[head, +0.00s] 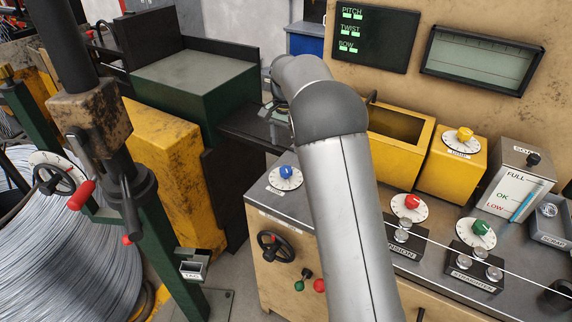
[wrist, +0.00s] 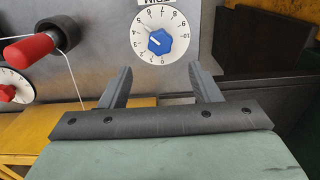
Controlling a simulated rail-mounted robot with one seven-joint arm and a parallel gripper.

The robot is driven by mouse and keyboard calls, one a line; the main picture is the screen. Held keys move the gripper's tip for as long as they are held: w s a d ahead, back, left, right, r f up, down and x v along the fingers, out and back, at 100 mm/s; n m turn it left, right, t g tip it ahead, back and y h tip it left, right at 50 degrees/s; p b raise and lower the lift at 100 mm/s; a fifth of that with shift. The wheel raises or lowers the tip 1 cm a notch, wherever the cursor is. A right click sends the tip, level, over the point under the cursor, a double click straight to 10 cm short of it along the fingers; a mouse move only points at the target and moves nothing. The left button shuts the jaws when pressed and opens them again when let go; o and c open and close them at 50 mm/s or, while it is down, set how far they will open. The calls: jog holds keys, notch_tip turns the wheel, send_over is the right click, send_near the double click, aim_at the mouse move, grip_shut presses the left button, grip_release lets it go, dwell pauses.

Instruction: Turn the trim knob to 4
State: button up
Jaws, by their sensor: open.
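The trim knob is a blue knob on a round white numbered dial on the bench top (head: 286,172). In the wrist view the blue knob (wrist: 160,41) is at top centre, and its TRIM label is upside down and cut off by the top edge. I cannot surely read the number its pointer faces. My gripper (wrist: 162,88) is open and empty. Its two dark fingers stand apart below the dial in the wrist view and do not touch the knob. In the head view my arm mostly hides the gripper, beyond the bench's far edge.
A red handle (wrist: 30,47) and a dial with a red knob (wrist: 8,93) are at the left in the wrist view. In the head view, a yellow bin (head: 428,150), a yellow-knob dial (head: 459,141) and a green-knob dial (head: 477,231) are right of my arm.

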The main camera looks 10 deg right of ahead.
aim_at(286, 169)
notch_tip(286, 169, down, 10)
jog(key=shift+r+p, duration=0.15)
jog(key=shift+p, duration=0.45)
